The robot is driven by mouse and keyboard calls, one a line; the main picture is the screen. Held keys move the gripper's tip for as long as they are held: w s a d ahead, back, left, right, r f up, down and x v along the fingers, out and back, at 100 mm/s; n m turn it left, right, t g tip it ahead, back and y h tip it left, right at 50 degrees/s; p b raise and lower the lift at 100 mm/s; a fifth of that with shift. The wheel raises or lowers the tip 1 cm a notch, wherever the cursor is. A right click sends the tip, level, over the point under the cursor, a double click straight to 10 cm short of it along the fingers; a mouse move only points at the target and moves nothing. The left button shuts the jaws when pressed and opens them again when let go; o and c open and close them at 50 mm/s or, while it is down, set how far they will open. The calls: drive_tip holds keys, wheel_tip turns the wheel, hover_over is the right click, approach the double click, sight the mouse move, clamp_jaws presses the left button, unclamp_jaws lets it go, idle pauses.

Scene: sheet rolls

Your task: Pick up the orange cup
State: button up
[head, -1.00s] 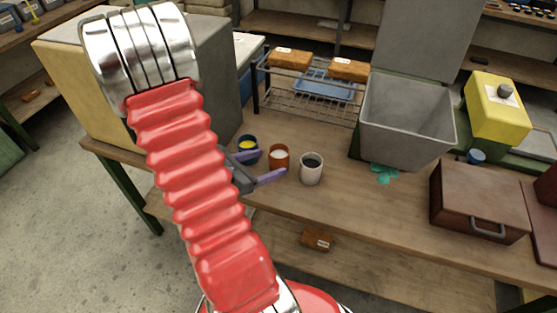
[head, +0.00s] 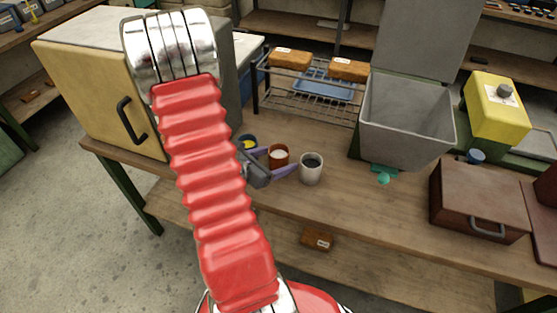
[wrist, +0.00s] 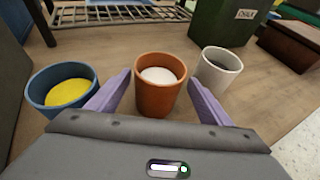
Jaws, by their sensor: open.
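The orange cup (head: 278,156) stands upright on the wooden bench between a blue cup (head: 247,142) and a white cup (head: 311,169). In the wrist view the orange cup (wrist: 159,88) is near the centre, with pale contents. My gripper (head: 274,162) is open, its purple fingers (wrist: 156,98) on either side of the orange cup's near part. I cannot tell whether either finger touches it. The blue cup (wrist: 64,89), with yellow contents, is just left of the left finger. The white cup (wrist: 216,69) is close behind the right finger.
A wire rack (head: 305,97) with bread-like blocks and a blue tray stands behind the cups. An open grey bin (head: 405,135) and a brown box (head: 479,200) are to the right. A cream cabinet (head: 95,95) stands left. Bare bench lies right of the white cup.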

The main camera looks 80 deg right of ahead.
drive_tip(key=shift+x, duration=2.4)
drive_tip(key=shift+w, duration=0.2)
drive_tip(key=c, duration=1.1)
drive_tip(key=shift+r, duration=0.1)
drive_tip(key=shift+c, duration=0.2)
wheel_tip(320, 180, up, 10)
